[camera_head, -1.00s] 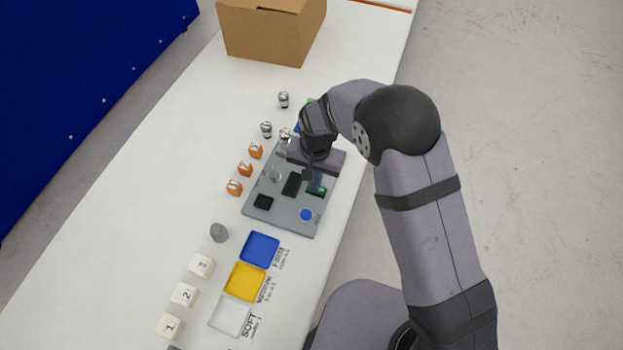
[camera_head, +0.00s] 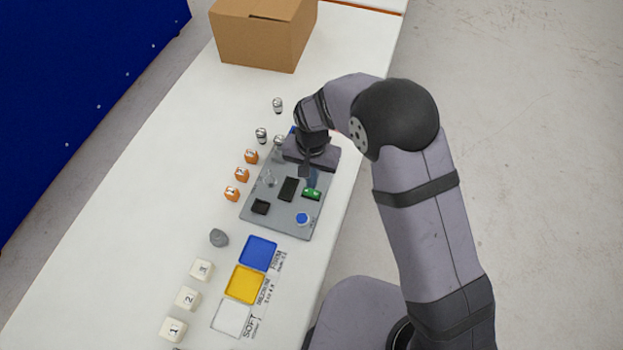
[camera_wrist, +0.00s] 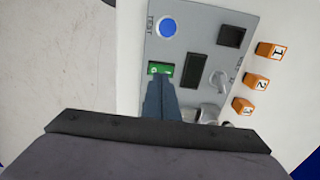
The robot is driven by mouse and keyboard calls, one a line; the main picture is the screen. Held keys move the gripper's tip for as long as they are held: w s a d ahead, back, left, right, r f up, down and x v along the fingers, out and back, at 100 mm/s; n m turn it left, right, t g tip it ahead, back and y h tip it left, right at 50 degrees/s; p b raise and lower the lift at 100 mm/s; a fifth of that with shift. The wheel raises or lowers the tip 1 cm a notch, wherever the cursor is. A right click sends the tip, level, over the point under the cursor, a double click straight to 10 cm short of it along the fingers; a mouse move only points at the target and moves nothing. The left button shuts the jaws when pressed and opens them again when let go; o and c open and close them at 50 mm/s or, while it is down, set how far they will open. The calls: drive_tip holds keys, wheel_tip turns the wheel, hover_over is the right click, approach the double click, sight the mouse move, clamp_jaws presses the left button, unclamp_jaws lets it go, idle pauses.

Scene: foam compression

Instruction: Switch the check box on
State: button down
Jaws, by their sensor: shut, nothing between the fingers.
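The check box is a flat grey panel (camera_head: 282,224) on the white table, also seen in the wrist view (camera_wrist: 205,20). It carries a small green switch (camera_head: 312,194), a dark rectangular window (camera_head: 289,188), a blue round button (camera_head: 303,219) and a black square (camera_head: 261,207). My gripper (camera_head: 305,174) is shut and empty, fingers pointing down over the panel, just beyond the green switch. In the wrist view the fingertips (camera_wrist: 160,80) appear right at the lower edge of the green switch (camera_wrist: 160,68); I cannot tell whether they touch it.
Orange numbered blocks (camera_head: 242,174) and small metal weights (camera_head: 261,135) stand left of the panel. Blue (camera_head: 259,252), yellow (camera_head: 245,284) and white trays (camera_head: 232,317) lie nearer, beside white numbered blocks (camera_head: 188,297). A cardboard box (camera_head: 262,35) stands at the far end.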

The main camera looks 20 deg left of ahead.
sight(307, 191)
wheel_tip(307, 191, up, 10)
drive_tip(key=b, duration=0.3)
drive_tip(key=shift+a+f, duration=0.1)
drive_tip(key=shift+f, duration=0.05)
drive_tip(key=shift+w+a+b, duration=0.15)
drive_tip(key=shift+a+b, duration=0.55)
drive_tip(key=shift+b, duration=0.35)
wheel_tip(307, 191, down, 14)
drive_tip(key=p, duration=0.3)
drive_tip(key=shift+r+p, duration=0.25)
drive_tip(key=shift+p, duration=0.15)
drive_tip(key=shift+f, duration=0.2)
